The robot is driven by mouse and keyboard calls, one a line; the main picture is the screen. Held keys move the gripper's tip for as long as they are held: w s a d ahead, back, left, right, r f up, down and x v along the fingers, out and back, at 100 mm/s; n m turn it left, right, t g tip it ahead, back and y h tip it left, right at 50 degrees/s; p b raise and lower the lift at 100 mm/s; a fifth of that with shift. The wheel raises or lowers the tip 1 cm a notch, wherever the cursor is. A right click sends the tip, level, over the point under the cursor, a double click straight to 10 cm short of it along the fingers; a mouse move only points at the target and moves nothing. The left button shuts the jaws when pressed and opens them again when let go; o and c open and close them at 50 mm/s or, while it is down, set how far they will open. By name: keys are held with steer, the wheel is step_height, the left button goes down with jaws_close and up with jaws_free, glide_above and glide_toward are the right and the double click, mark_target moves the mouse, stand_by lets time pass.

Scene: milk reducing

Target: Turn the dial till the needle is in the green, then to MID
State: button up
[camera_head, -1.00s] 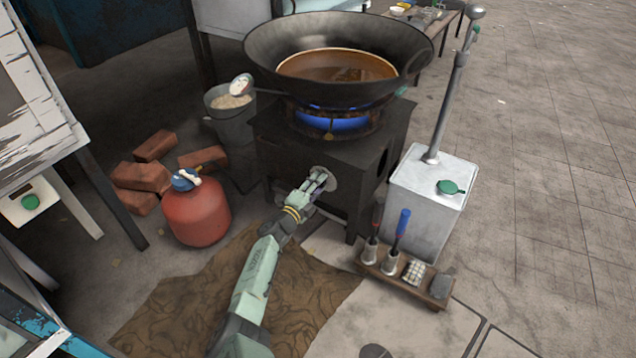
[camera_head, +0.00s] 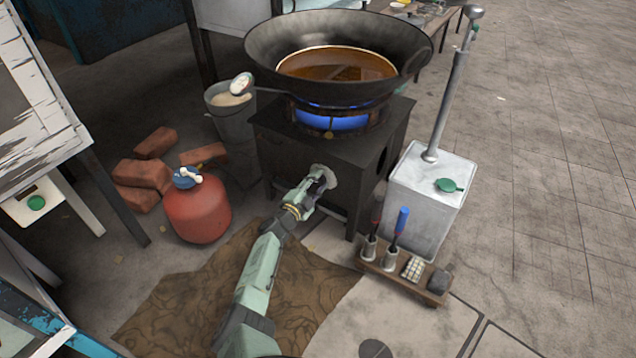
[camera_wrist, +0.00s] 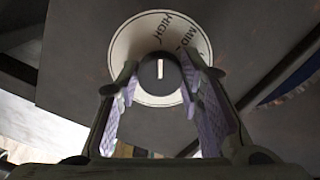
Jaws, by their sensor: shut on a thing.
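The dial (camera_wrist: 147,83) is a dark knob with a white pointer line on a round white plate (camera_wrist: 128,45) on the stove front. HIGH and MID are readable on the plate in the wrist view. The pointer line points up in that view, toward HIGH. My gripper (camera_wrist: 158,88) is shut on the dial, one finger on each side. In the head view my gripper (camera_head: 322,180) is at the stove front and covers most of the dial. The round white gauge (camera_head: 241,85) is at the wok's left; its needle and colours are too small to read.
A wok (camera_head: 262,72) with brown liquid sits over a blue flame (camera_head: 330,121) on the black stove (camera_head: 280,142). A red gas bottle (camera_head: 197,212) and bricks stand left. A metal canister (camera_head: 425,200) and a tool rack (camera_head: 405,280) stand right.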

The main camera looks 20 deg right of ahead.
steer(key=o, duration=1.2)
steer(key=shift+c, duration=0.2)
steer(key=shift+a, duration=0.1)
steer(key=v, duration=0.7)
steer(key=shift+s, duration=0.15)
steer(key=shift+s+a, duration=0.1)
